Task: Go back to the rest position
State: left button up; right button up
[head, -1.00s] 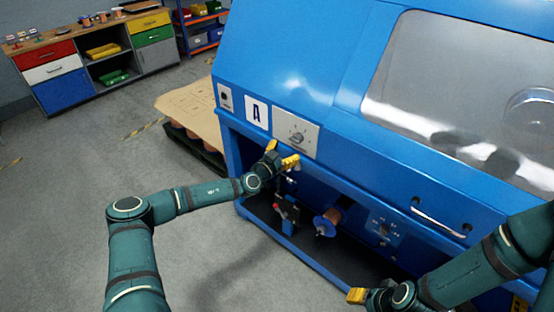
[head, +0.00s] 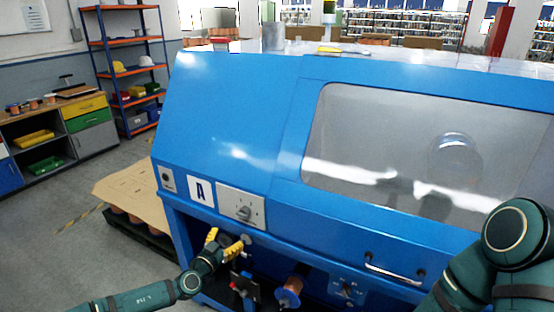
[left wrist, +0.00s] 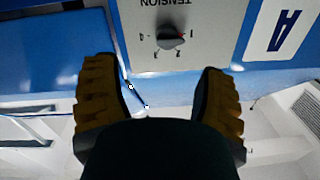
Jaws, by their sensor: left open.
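My left gripper (head: 222,242) has yellow fingers and is in front of the blue machine's lower front edge, just below the grey tension panel (head: 240,206). Its two fingers stand wide apart in the left wrist view (left wrist: 160,100), with nothing between them. The panel's dark knob (left wrist: 170,38) shows beyond the fingertips, apart from them. In the head view, my right arm comes in at the lower right. My right gripper is out of frame there.
The blue machine (head: 230,110) with a large window fills the middle. A copper spool (head: 291,288) sits in its open lower bay. A pallet with cardboard (head: 135,190) stands at its left. Shelves (head: 125,60) and a drawer bench (head: 90,120) stand farther left, beyond clear floor.

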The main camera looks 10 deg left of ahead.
pick_arm(q)
jog(key=s+d+f+m+g+h, duration=0.2)
jog(key=s+d+m+g+h, duration=0.3)
jog(key=d+m, duration=0.55)
jog(key=s+d+f+m+g+h, duration=0.35)
jog(key=s+d+m, duration=0.35)
jog(key=d+m, duration=0.35)
jog(key=s+f+m+g+y+b, duration=0.1)
jog(key=s+f+m+g+y, duration=0.25)
jog(key=s+m, duration=0.7)
jog(key=s+f+m+g+y+b, duration=0.1)
jog(key=s+f+m+g+y, duration=0.35)
jog(key=m, duration=0.95)
jog(key=s+a+m+y, duration=0.1)
jog(key=s+a+m, duration=0.1)
jog(key=m, duration=0.7)
jog(key=s+a+m+t, duration=0.1)
jog(key=s+a+m, duration=0.2)
jog(key=m, duration=0.7)
jog(key=shift+s+a+r+y+b, duration=0.25)
jog(key=shift+a+r+y+b, duration=0.1)
jog(key=shift+a, duration=0.1)
